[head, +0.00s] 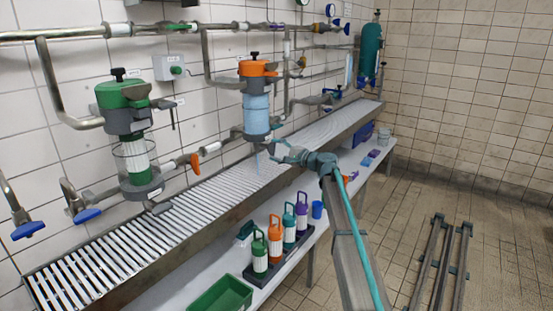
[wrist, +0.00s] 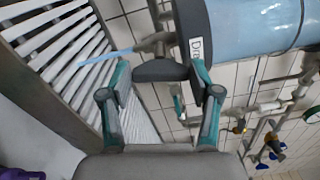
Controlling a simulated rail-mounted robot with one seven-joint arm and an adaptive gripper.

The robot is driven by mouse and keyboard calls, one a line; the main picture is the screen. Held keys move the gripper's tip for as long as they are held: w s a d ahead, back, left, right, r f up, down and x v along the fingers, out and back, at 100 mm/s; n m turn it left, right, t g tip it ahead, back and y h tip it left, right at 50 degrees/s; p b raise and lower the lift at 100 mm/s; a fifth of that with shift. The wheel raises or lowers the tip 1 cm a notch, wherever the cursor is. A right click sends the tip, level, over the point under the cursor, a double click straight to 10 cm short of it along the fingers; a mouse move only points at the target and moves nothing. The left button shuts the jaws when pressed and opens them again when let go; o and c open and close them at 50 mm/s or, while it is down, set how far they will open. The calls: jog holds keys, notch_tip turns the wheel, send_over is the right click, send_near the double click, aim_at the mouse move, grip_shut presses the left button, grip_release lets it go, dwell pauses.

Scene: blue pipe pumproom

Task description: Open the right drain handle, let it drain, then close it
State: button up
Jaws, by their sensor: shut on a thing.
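The right filter unit has an orange cap (head: 258,68), and its clear bowl (head: 256,108) holds light blue water; the bowl also shows in the wrist view (wrist: 255,25). My gripper (head: 277,151) is beside the bowl's lower end. In the wrist view, its two teal-edged fingers (wrist: 161,84) are on either side of a dark grey drain handle (wrist: 160,71) and shut on it. A white label reading "Dra…" (wrist: 196,47) is partly hidden. A thin blue stream (wrist: 108,55) runs from the drain outlet toward the slats; it also shows in the head view (head: 257,160).
A white slatted drain channel (head: 180,208) runs below the units. A green-capped filter unit (head: 125,130) is at left. Several coloured bottles (head: 275,236) stand on the lower shelf, by a green bin (head: 222,296). Pipes and an orange valve handle (head: 195,164) line the wall.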

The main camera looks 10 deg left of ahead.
jog(key=shift+f+n+b, duration=0.15)
jog(key=shift+n+b, duration=0.95)
jog(key=shift+n, duration=0.2)
jog(key=o, duration=1.1)
jog(key=shift+o, duration=0.2)
jog(key=shift+d, duration=0.1)
jog(key=v, duration=1.2)
